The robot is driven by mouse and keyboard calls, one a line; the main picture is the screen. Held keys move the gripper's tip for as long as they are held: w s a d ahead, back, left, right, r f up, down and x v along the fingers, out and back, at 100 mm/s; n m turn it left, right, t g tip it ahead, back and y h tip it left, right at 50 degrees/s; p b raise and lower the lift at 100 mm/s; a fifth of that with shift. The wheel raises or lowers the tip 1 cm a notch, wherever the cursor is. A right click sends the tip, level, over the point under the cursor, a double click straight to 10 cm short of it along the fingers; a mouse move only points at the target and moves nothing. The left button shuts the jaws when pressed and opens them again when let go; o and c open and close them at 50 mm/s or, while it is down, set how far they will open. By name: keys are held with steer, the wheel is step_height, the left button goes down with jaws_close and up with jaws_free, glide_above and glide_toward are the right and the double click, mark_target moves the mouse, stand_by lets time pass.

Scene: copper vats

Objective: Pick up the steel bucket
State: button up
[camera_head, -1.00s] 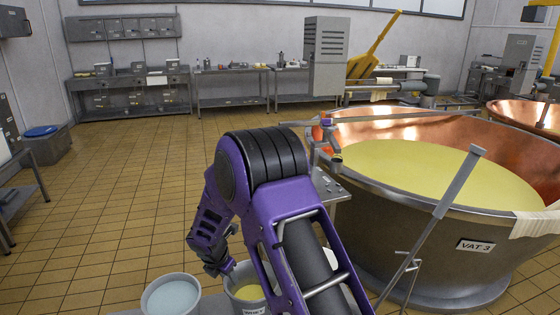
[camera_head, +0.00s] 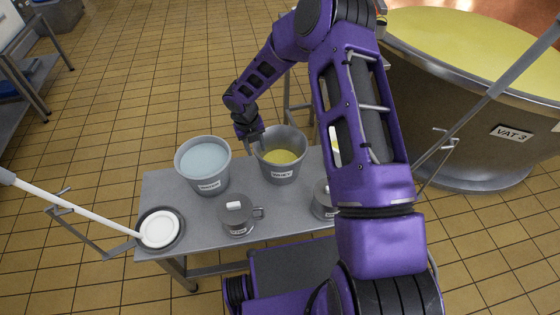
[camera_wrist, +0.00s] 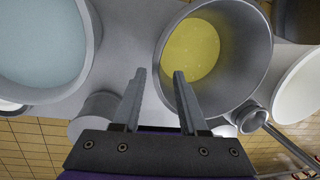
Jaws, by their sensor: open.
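Two grey steel-looking buckets stand upright on a metal bench. The right bucket (camera_head: 281,170) holds yellow liquid and has a label on its front; the left bucket (camera_head: 207,182) holds pale blue liquid. I cannot tell from looks alone which is the task's one. My gripper (camera_head: 256,140) is open at the back left rim of the yellow-filled bucket. In the wrist view, my fingers (camera_wrist: 159,74) appear on either side of that bucket's rim (camera_wrist: 158,62), one outside and one over the opening. Their depth against the rim is unclear. The blue-filled bucket shows at left (camera_wrist: 94,40).
The bench (camera_head: 190,212) also bears a lidded steel mug (camera_head: 237,220) and a similar vessel (camera_head: 323,203) partly behind my arm. A white disc (camera_head: 158,229) with a long handle is at its left end.

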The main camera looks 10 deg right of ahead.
mark_target(261, 162)
steer(key=f, duration=0.3)
steer(key=w+f, duration=0.1)
steer(key=f, duration=0.2)
steer(key=d+f+b, duration=0.1)
steer(key=f, duration=0.2)
steer(key=shift+w+d+f, duration=0.1)
steer(key=shift+w+f, duration=0.15)
steer(key=shift+f, duration=0.15)
jaws_close()
stand_by(0.9)
steer(key=shift+w+r, duration=0.1)
